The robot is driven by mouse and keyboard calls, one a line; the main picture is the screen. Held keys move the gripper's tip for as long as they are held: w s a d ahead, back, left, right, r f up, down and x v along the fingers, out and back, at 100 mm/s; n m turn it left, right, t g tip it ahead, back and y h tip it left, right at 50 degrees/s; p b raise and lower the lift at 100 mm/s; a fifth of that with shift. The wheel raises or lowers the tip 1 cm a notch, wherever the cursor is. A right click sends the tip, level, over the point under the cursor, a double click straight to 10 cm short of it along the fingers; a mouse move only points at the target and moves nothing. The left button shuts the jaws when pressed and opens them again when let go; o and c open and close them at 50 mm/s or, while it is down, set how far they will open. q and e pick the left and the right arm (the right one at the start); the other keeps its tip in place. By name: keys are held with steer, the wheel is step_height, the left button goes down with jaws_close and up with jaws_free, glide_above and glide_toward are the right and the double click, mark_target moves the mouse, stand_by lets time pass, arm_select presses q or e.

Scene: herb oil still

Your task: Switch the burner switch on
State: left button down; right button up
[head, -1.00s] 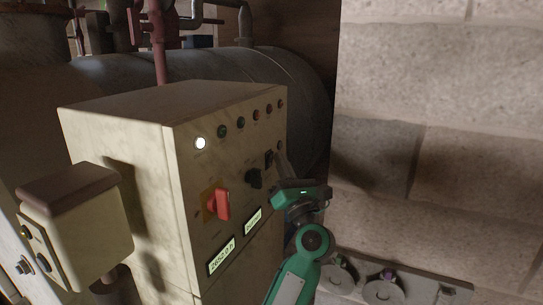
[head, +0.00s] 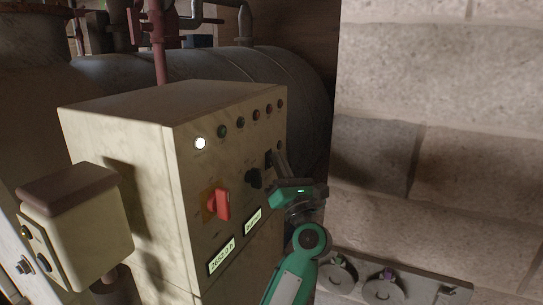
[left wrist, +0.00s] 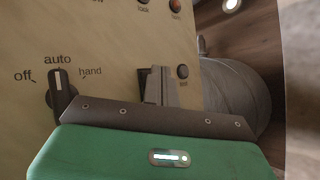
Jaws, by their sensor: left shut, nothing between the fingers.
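The pale control cabinet (head: 228,195) carries a small black switch (head: 268,159) high on the right of its front, which also shows in the left wrist view (left wrist: 143,82). I take this as the burner switch; its position is hard to read. My left gripper (head: 279,158) is shut and empty. Its fingertips (left wrist: 160,72) are right beside the switch and partly cover it; I cannot tell whether they touch. A black rotary knob (head: 253,178) sits left of it, and its white mark points to "auto" in the left wrist view (left wrist: 60,88). My right gripper is out of view.
A red rotary handle (head: 222,204) and two lit displays (head: 222,257) are on the cabinet front. A row of lamps runs along the top, with the white one (head: 200,143) lit. A block wall (head: 440,150) stands close on the right. A large tank (head: 260,65) is behind.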

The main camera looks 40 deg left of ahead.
arm_select(q)
steer(key=shift+w+d+f+b, duration=0.1)
steer(key=shift+d+b, duration=0.1)
steer(key=shift+d, duration=0.2)
steer(key=shift+w+d+b, duration=0.1)
steer(key=shift+d+b, duration=0.05)
steer(key=shift+d, duration=0.25)
steer(key=d, duration=0.1)
steer(key=d+b, duration=0.1)
steer(key=d, duration=0.1)
steer(key=w+d+b, duration=0.1)
steer(key=shift+w+d+f, duration=0.1)
steer(key=shift+d+f, duration=0.2)
steer(key=shift+d, duration=0.05)
stand_by(0.4)
